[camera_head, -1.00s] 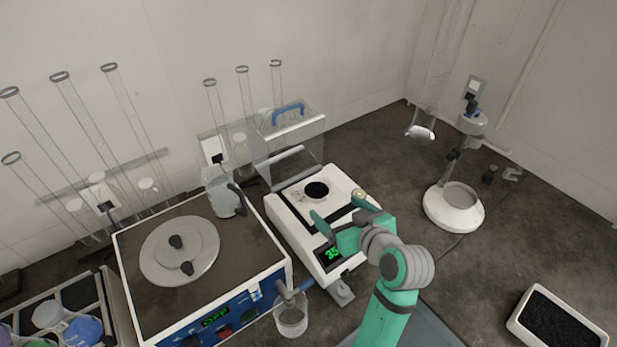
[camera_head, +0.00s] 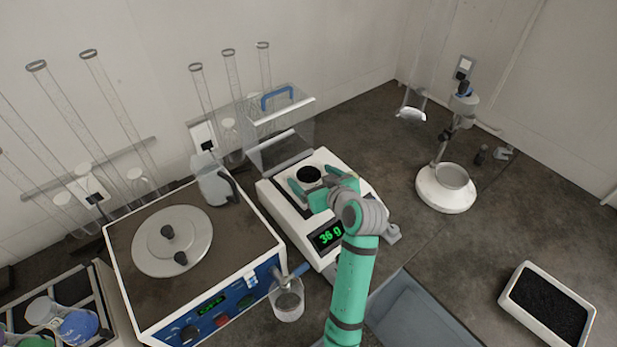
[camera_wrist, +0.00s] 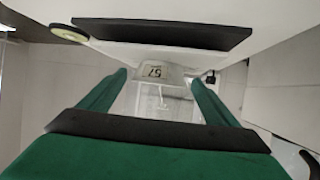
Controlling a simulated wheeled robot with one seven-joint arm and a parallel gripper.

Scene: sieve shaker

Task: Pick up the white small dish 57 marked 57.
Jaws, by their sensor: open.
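The small white dish 57 (camera_head: 309,175) sits on the pan of the balance (camera_head: 330,212), with dark material in it. In the wrist view the dish (camera_wrist: 150,76) shows the mark 57 on its side, upside down. My gripper (camera_head: 314,185) is open at the balance, with its fingers reaching toward the dish from the front. In the wrist view the gripper (camera_wrist: 158,80) has one finger to each side of the dish, with gaps visible; I cannot tell how far the dish lies between them.
The balance display reads about 36 g. Its clear lid (camera_head: 280,130) with a blue handle stands raised behind. A blue-fronted machine (camera_head: 200,285) is at left with a glass beaker (camera_head: 287,305) beside it. A white tray of black grains (camera_head: 548,303) lies at right.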

